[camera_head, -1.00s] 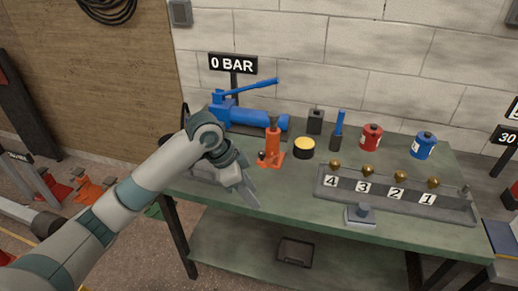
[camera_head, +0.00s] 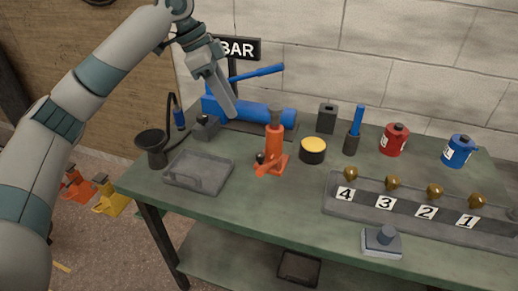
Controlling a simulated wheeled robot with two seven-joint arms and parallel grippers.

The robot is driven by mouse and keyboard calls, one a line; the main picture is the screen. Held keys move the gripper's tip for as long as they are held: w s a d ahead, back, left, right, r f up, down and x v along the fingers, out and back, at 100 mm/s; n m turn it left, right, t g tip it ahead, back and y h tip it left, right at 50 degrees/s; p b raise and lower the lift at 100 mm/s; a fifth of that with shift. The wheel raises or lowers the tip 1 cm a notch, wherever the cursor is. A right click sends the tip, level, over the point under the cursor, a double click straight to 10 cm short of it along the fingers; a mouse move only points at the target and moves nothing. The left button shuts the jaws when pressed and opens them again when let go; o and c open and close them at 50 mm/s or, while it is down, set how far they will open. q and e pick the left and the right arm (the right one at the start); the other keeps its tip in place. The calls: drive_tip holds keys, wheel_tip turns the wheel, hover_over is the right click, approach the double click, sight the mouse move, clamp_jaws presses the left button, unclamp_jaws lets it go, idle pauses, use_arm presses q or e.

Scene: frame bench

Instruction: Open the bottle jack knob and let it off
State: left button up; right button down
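An orange bottle jack (camera_head: 274,147) stands upright on the green workbench. A small dark knob (camera_head: 260,158) sits low on the left of its base. My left gripper (camera_head: 231,112) hangs in the air up and to the left of the jack, in front of the blue pump, pointing down and apart from the knob. Its fingers overlap in this view, so I cannot tell whether they are open. Nothing shows held in it. My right gripper is not in view.
A blue hand pump (camera_head: 250,110) lies behind the jack. A grey tray (camera_head: 198,172) and a black cup (camera_head: 152,147) are left of it. A yellow-topped black can (camera_head: 313,150) stands close on its right. A numbered valve block (camera_head: 410,212) fills the right front.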

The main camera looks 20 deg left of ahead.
sight(258, 155)
use_arm(q)
drive_tip(key=shift+s+r, duration=0.1)
idle(0.3)
drive_tip(key=x, duration=1.7)
drive_tip(key=shift+f, duration=0.25)
clamp_jaws()
